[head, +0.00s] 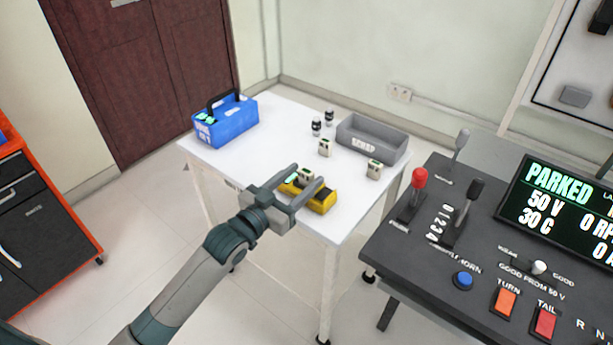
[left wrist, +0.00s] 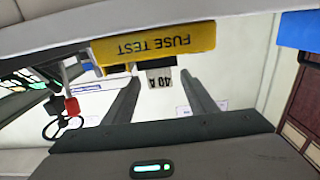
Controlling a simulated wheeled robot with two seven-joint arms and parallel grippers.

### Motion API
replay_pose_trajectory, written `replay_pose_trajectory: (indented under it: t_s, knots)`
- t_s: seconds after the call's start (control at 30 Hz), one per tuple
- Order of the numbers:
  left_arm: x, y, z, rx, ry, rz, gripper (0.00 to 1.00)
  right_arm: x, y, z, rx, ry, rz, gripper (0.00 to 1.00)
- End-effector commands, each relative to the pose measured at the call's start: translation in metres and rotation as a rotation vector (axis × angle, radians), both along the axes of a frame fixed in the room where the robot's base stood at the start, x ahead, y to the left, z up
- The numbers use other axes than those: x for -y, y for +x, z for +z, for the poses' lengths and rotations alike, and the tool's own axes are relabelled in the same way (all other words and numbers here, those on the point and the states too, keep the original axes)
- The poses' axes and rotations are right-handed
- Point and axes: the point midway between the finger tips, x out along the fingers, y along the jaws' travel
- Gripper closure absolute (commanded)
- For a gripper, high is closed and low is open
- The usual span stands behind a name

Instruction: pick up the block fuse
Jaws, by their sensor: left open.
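A block fuse (head: 306,174), pale with a dark top, sits at the yellow fuse tester (head: 322,203) on the white table. In the left wrist view the fuse (left wrist: 160,77) reads "40 A" and the tester (left wrist: 150,45) reads "FUSE TEST", both upside down. My left gripper (head: 308,176) is open, its two fingers pointing at the tester with the fuse showing between their tips. Gaps show on both sides of the fuse in the wrist view. Two similar block fuses stand on the table, one in the middle (head: 325,147) and one near the right edge (head: 374,170). My right gripper is not in view.
A grey open bin (head: 371,131) stands at the table's back right, with two small dark-topped cylinders (head: 316,127) beside it. A blue carry box (head: 232,124) is at the left. A dark control console (head: 440,225) stands close on the right. The table's left middle is clear.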

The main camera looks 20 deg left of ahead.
Motion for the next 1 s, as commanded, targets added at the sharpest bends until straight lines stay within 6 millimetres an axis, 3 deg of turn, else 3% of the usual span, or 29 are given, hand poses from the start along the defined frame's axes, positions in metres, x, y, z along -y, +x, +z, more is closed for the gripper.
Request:
replay_pose_trajectory:
  t_s: [0.2,0.7,0.9,1.0]
  knots:
    - [0.008,0.02,0.001,0.0,0.0,0.0,0.48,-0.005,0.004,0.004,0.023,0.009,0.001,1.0]
    - [0.008,0.021,0.0,0.0,0.0,0.0,0.48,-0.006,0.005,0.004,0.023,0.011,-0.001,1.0]
    - [0.008,0.021,0.0,0.0,0.0,0.0,0.93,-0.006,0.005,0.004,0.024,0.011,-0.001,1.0]
    - [0.008,0.021,0.0,0.0,0.0,0.0,0.96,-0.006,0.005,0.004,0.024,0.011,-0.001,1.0]
